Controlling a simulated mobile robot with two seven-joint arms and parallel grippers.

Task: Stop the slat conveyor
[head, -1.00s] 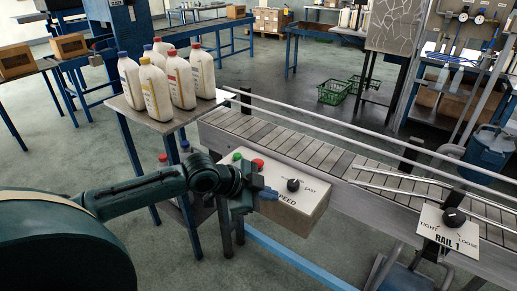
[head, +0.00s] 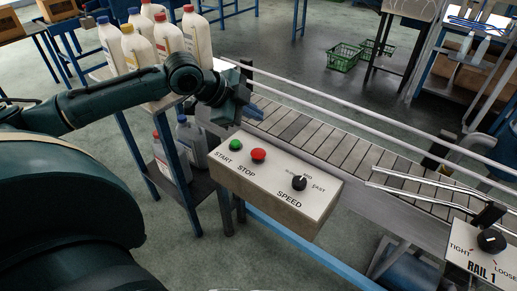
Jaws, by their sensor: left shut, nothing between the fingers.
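The slat conveyor (head: 325,150) runs from the middle to the right in the head view, with no bottles on its visible slats. Its control box (head: 270,186) is mounted on the near side. The box carries a green START button (head: 236,146), a red STOP button (head: 258,155) and a black SPEED knob (head: 299,183). My left gripper (head: 253,112) is shut and empty. It shows above and behind the buttons, over the conveyor's left end in the picture, apart from the red button. My right gripper is not in view.
Several capped bottles (head: 136,50) stand on a small table left of the conveyor, partly behind my left arm. More bottles (head: 185,140) sit on its lower shelf. A RAIL 1 panel (head: 480,255) with a knob is at lower right. Guide rails (head: 400,145) line the conveyor.

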